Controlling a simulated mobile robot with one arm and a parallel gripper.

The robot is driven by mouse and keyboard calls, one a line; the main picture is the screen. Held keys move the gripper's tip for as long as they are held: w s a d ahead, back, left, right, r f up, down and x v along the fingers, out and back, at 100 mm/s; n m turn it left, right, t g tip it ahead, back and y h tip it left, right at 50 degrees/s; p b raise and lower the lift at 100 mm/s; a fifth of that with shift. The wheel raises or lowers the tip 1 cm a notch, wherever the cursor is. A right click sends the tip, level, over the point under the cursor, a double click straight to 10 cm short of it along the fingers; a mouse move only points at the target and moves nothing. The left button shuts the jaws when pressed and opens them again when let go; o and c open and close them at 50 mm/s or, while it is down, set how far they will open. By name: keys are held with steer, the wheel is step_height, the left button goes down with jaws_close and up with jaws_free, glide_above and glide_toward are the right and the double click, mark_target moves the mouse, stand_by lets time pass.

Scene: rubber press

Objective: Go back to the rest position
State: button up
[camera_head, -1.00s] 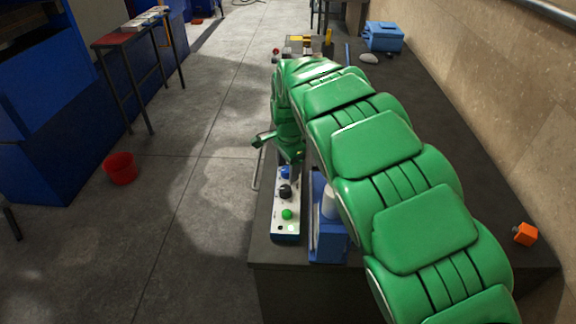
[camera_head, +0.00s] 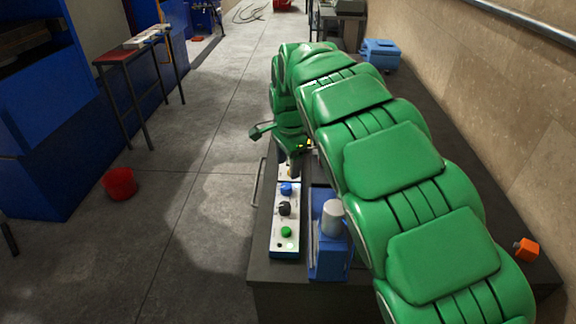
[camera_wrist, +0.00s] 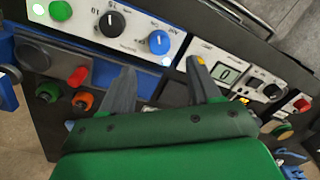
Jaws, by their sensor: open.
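My green arm reaches forward over the dark bench (camera_head: 275,272) from the lower right. My gripper (camera_wrist: 161,66) is open in the wrist view, its two dark fingers apart with nothing between them. It points at a white control panel (camera_wrist: 138,32) with a black knob, a blue knob and a lit green button. In the head view the same panel (camera_head: 285,218) lies on the bench's left edge, just nearer than my gripper. The fingertips are mostly hidden there by the arm's end.
A blue device with a white cylinder (camera_head: 330,235) stands beside the panel. The wrist view shows a second panel with a display (camera_wrist: 226,72). An orange block (camera_head: 526,249) lies at right by the wall. A red bucket (camera_head: 119,183) stands on the mostly clear floor.

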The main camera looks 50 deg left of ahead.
steer(key=shift+w+d, duration=0.1)
stand_by(0.3)
steer(key=w+d+r, duration=0.3)
steer(key=w+d, duration=0.1)
steer(key=d, duration=0.6)
steer(key=w+d+r+h, duration=0.15)
steer(key=w+d, duration=0.25)
steer(key=d, duration=0.6)
steer(key=w+d+r, duration=0.3)
steer(key=w+d, duration=0.1)
steer(key=d, duration=0.5)
steer(key=s+d+r, duration=0.2)
steer(key=d, duration=1.1)
steer(key=s+d, duration=1.1)
steer(key=d, duration=0.4)
steer(key=s+d+f+n+g, duration=0.1)
steer(key=s+d, duration=0.3)
steer(key=s, duration=0.4)
steer(key=s+d+f+n+g, duration=0.1)
steer(key=s+d+f, duration=0.2)
steer(key=s, duration=0.6)
steer(key=shift+s+d+f+y, duration=0.25)
steer(key=shift+s+d+y, duration=0.1)
steer(key=shift+d, duration=0.15)
